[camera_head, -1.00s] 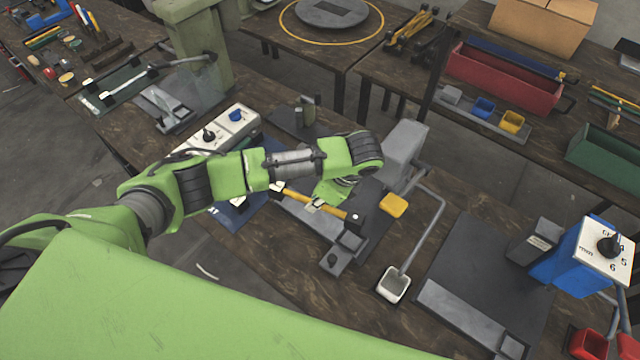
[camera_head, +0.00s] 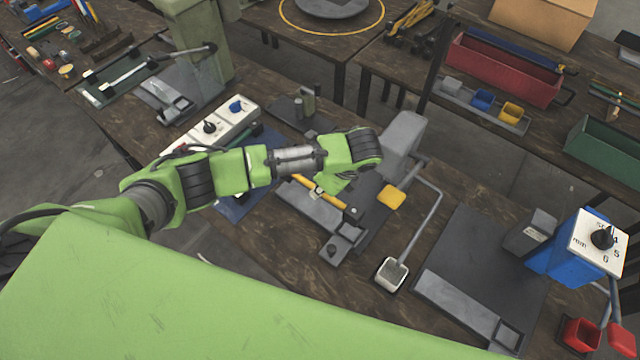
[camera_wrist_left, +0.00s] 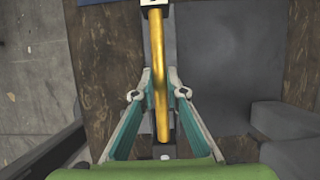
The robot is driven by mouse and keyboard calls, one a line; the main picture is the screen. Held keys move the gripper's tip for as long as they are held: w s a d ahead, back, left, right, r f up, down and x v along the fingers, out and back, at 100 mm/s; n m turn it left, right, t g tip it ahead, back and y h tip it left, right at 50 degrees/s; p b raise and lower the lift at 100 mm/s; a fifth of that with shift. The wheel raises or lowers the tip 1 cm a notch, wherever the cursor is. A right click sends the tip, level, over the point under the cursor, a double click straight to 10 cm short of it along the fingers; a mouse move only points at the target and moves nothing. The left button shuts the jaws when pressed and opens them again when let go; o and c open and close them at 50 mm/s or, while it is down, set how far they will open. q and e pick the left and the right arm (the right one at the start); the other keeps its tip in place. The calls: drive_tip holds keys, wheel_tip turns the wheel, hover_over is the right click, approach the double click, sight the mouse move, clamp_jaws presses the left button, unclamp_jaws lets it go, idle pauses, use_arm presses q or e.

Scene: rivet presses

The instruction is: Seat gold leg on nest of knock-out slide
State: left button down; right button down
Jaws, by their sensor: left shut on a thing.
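The gold leg (camera_head: 328,196) is a slim gold rod with a dark lower-right end. My left gripper (camera_head: 318,191) is shut on it near mid-length, above the middle press. In the left wrist view the leg (camera_wrist_left: 159,75) runs lengthwise between the fingers (camera_wrist_left: 159,94). A grey slide bar (camera_head: 308,207) lies below the leg and has a square nest (camera_head: 349,231) at its near end. The leg's dark end is close to this nest; contact cannot be told. Which slide is the knock-out one is not marked. My right gripper is out of view.
The grey press head (camera_head: 404,138) and a yellow pad (camera_head: 391,197) stand right of the gripper. A lever with a white-rimmed end (camera_head: 392,274) reaches forward. Another slide (camera_head: 455,302) and a blue dial box (camera_head: 580,255) are at right. Bare tabletop lies between the stations.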

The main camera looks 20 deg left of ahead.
use_arm(q)
wheel_tip(320, 180, down, 4)
drive_tip(key=shift+w+f+b, duration=0.1)
drive_tip(key=shift+f+b, duration=0.15)
drive_tip(key=shift+b, duration=0.7)
drive_tip(key=shift+f, duration=0.65)
drive_tip(key=shift+f+b, duration=0.45)
drive_tip(key=shift+f, duration=0.2)
drive_tip(key=c, duration=2)
unclamp_jaws()
drive_tip(key=shift+o, duration=0.2)
drive_tip(key=v, duration=1.2)
